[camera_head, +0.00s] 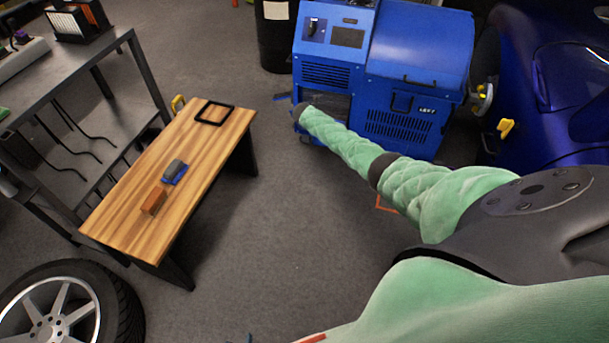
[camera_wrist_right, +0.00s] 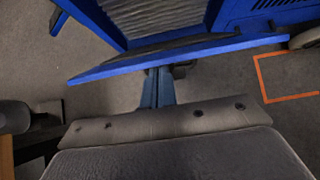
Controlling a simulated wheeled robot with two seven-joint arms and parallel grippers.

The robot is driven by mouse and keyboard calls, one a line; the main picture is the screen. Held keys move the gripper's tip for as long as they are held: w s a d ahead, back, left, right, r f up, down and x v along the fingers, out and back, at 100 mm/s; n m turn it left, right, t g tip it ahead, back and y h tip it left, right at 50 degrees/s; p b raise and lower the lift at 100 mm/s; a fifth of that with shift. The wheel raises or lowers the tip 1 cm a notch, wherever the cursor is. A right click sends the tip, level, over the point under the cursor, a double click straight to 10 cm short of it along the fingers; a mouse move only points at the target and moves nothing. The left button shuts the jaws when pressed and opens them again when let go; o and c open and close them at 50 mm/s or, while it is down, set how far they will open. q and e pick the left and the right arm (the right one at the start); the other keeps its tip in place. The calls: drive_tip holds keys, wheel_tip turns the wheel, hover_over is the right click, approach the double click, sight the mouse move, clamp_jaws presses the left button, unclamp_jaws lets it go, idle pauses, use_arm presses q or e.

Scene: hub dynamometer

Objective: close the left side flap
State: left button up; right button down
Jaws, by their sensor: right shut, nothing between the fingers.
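The blue dynamometer cabinet (camera_head: 335,50) stands at the top middle of the head view, with a dark opening low on its left part. In the right wrist view the left side flap (camera_wrist_right: 180,58) is a blue panel seen nearly edge-on, standing out from the cabinet, so it is open. A ribbed grey surface shows behind it. My right gripper (camera_wrist_right: 158,80) is shut and empty, its fingertips at the flap's near edge; I cannot tell whether they touch. In the head view my right arm reaches the cabinet's lower left, and its fingers are hidden. My left gripper is out of view.
A wooden bench (camera_head: 190,150) with a black frame and small blocks stands at left. A blue car (camera_head: 570,90) is at right. Bare floor lies between bench and cabinet.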

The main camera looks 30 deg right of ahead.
use_arm(q)
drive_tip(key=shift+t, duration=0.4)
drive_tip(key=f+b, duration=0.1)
drive_tip(key=b, duration=0.1)
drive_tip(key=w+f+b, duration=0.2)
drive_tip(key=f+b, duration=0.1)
drive_tip(key=shift+b, duration=0.3)
use_arm(e)
drive_tip(key=w+d+r, duration=0.4)
drive_tip(key=w+d, duration=0.3)
drive_tip(key=d, duration=0.1)
drive_tip(key=shift+w+d+r, duration=0.15)
drive_tip(key=shift+d+r, duration=0.1)
drive_tip(key=shift+r, duration=0.05)
